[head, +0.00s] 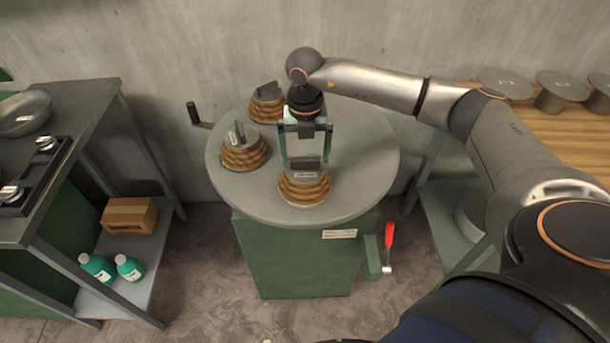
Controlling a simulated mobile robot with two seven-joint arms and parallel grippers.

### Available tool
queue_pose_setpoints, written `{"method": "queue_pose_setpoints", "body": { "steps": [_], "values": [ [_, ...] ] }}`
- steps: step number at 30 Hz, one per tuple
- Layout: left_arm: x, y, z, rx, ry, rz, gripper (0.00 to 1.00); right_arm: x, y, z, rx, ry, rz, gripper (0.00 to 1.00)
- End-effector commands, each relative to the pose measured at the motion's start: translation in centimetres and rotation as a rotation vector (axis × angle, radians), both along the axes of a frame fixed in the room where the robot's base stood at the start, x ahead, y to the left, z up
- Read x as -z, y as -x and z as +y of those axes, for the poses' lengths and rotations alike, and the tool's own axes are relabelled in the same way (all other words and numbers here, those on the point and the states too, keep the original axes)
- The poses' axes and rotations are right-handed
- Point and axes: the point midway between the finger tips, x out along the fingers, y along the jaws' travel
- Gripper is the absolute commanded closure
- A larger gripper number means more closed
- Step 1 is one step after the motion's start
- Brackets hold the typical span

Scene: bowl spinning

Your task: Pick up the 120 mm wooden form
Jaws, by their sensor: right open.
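Three stepped wooden forms with grey tops and upright grey handle blocks stand on a round grey table (365,165). One wooden form (305,190) is at the front, one wooden form (243,155) at the left, and one wooden form (266,109) at the back. Their labels are too small to read, so I cannot tell which is the 120 mm one. My right gripper (306,162) is open and points down over the front form. Its green fingers are on either side of that form's handle block, with gaps visible. My left gripper is out of view.
A crank handle (196,114) sticks out at the table's left, and a red lever (389,238) is at its lower right. A workbench with a bowl (24,113) stands left. Grey round discs (557,90) sit on a wooden bench at right. The table's right side is clear.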

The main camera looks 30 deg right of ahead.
Motion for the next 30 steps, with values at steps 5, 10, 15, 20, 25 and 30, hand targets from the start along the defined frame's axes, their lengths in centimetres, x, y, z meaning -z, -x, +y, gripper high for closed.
{"method": "queue_pose_setpoints", "body": {
  "steps": [5, 10, 15, 20, 25, 30],
  "values": [
    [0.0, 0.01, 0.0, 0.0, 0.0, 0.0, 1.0, 0.43, -0.03, 0.04, -0.001, -0.001, -0.002, 0.0],
    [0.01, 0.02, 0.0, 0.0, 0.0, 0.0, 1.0, 0.41, -0.03, 0.04, 0.0, -0.001, -0.002, 0.07],
    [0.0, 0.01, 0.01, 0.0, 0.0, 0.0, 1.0, 0.39, -0.03, 0.04, 0.0, -0.001, -0.001, 0.26],
    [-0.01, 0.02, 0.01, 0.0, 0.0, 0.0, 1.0, 0.37, -0.03, 0.04, 0.0, -0.001, -0.001, 0.44],
    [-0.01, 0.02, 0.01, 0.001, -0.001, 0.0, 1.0, 0.36, -0.04, 0.03, 0.0, -0.001, -0.002, 0.63],
    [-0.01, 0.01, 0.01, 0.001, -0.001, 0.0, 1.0, 0.35, -0.04, 0.03, 0.0, -0.001, -0.002, 0.82]
  ]
}}
